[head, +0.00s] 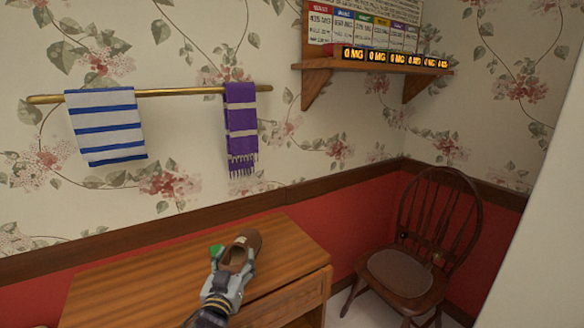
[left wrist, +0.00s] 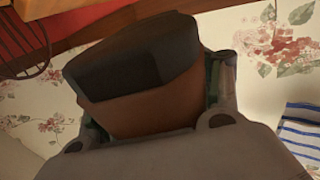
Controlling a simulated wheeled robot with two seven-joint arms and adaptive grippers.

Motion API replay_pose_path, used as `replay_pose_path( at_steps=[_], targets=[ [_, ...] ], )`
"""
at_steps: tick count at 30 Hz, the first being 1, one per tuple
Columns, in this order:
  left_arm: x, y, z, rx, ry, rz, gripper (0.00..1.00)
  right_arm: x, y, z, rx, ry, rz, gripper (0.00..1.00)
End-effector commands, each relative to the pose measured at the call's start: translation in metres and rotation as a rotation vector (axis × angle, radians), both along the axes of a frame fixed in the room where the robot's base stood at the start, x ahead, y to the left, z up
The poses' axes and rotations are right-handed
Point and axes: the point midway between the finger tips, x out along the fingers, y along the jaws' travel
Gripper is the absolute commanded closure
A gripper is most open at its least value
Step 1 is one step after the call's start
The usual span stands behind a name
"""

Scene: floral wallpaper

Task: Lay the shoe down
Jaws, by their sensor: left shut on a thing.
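A brown shoe (head: 241,251) shows in the head view above the wooden table (head: 130,277), toward its right half. My left gripper (head: 236,268) is shut on the shoe, with its fingers at the near end. In the left wrist view the shoe (left wrist: 150,75) fills the space between the fingers, its dark face and brown side close to the camera. I cannot tell whether the shoe touches the tabletop. My right gripper is not in view.
A wooden chair (head: 405,270) stands right of the table. A striped towel (head: 105,125) and a purple scarf (head: 242,120) hang on a brass rail (head: 190,92). A wall shelf (head: 340,66) is above. The tabletop's left part is clear.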

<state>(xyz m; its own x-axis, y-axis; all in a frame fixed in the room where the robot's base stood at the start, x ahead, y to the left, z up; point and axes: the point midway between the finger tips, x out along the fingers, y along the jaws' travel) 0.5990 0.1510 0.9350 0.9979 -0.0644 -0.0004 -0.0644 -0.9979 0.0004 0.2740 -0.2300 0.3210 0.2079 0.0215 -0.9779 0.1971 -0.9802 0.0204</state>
Motion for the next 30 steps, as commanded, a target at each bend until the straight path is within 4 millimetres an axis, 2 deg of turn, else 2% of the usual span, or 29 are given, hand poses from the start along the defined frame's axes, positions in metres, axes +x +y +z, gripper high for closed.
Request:
replay_pose_path(
  at_steps=[3, 6, 9, 30],
  targets=[
    [-0.008, -0.039, -0.015, 0.004, 0.001, -0.102, 0.70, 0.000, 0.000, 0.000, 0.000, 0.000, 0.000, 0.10],
    [-0.017, -0.065, -0.030, 0.002, 0.001, -0.170, 0.70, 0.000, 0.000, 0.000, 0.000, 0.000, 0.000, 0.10],
    [-0.025, -0.081, -0.040, 0.003, 0.000, -0.220, 0.70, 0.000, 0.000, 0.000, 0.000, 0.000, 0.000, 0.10],
    [-0.025, -0.081, -0.040, 0.001, -0.003, -0.236, 0.70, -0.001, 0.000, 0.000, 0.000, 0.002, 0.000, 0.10]
  ],
)
